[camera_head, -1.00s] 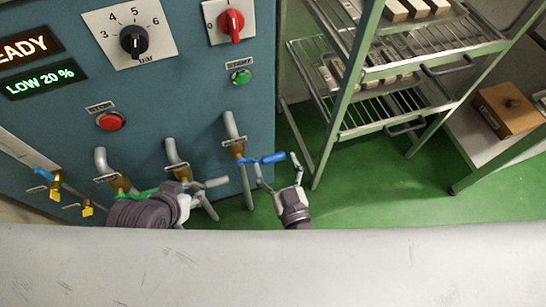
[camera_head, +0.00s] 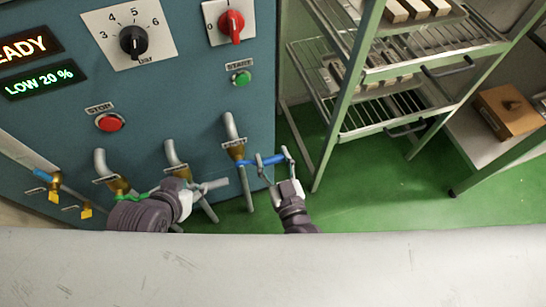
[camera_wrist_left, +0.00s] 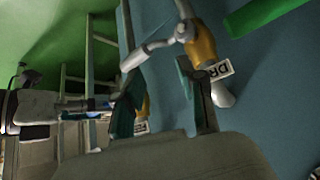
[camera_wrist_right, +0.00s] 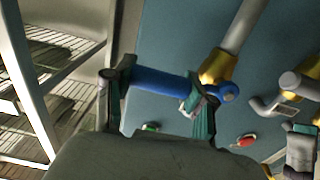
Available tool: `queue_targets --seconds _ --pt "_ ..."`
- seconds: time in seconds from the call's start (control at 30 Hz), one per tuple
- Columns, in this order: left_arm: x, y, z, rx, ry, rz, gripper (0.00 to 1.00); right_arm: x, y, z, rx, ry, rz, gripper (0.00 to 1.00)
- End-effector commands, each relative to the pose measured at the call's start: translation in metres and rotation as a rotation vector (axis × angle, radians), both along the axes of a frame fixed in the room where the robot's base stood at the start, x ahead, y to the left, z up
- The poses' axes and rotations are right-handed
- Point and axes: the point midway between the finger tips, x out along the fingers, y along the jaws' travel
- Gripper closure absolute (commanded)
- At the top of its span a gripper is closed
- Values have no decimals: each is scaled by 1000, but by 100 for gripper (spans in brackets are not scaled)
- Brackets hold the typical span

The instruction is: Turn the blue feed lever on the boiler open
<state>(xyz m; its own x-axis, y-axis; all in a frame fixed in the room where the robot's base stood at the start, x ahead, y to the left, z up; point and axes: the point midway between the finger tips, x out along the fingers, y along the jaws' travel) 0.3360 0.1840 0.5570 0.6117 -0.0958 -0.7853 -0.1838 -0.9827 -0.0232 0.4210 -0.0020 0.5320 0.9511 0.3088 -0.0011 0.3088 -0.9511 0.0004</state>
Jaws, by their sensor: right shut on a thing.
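The blue feed lever (camera_head: 262,161) sticks out to the right from a brass valve (camera_head: 236,151) on the teal boiler (camera_head: 200,100). My right gripper (camera_head: 275,158) has its two fingers at the lever, shut on it. In the right wrist view the blue lever (camera_wrist_right: 160,81) spans between the fingertips, with the brass valve (camera_wrist_right: 217,67) just to the right. My left gripper (camera_head: 208,189) is near the middle valve pipe. In the left wrist view its fingers (camera_wrist_left: 162,85) are apart with nothing between them, below a grey handle (camera_wrist_left: 150,52) and brass valve (camera_wrist_left: 202,47).
A red stop button (camera_head: 110,122), a green start button (camera_head: 241,77) and knobs are on the boiler front. A green handle (camera_head: 135,196) is partly hidden by my left gripper. A metal rack (camera_head: 400,70) stands to the right. Green floor (camera_head: 370,190) is clear between.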

Motion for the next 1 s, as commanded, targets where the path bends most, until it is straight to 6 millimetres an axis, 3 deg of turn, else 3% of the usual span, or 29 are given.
queue_targets --seconds 0.47,0.73,1.0 --pt "1 0 0 -1 -5 0 60 0 0 -7 79 25 1 100" --pt "7 -2 3 -9 -43 -2 60 -1 3 -24 276 90 1 100" --pt "32 -11 19 -41 -192 -14 60 -3 10 -43 522 168 0 100"
